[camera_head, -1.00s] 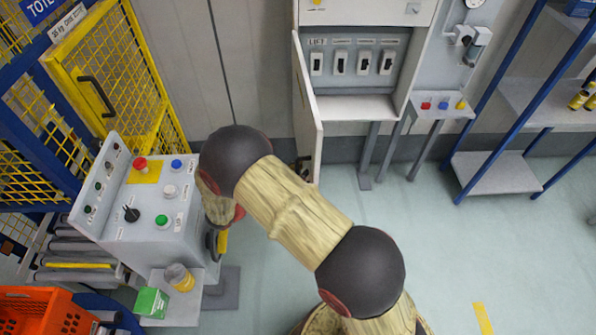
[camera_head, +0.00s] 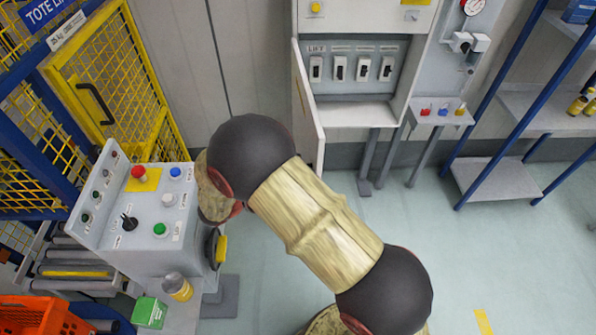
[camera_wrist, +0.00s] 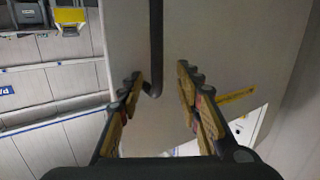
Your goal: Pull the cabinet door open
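The grey cabinet (camera_head: 365,20) stands against the back wall in the head view. Its white door (camera_head: 308,95) is swung out at the left side, showing a row of switches (camera_head: 352,68) inside. In the wrist view a pale panel, apparently the door (camera_wrist: 205,35), carries a dark bar handle (camera_wrist: 156,35). My gripper (camera_wrist: 160,78) is open, with its two fingers on either side of the handle's lower end. A gap shows between the handle and the right finger; contact at the left finger is unclear. In the head view my arm hides the gripper.
A control console (camera_head: 150,205) with buttons stands to the left, close to my arm. A yellow mesh gate (camera_head: 120,85) is behind it. An orange tote (camera_head: 45,315) is at bottom left. Blue-framed shelving (camera_head: 500,175) stands at right. Floor between is clear.

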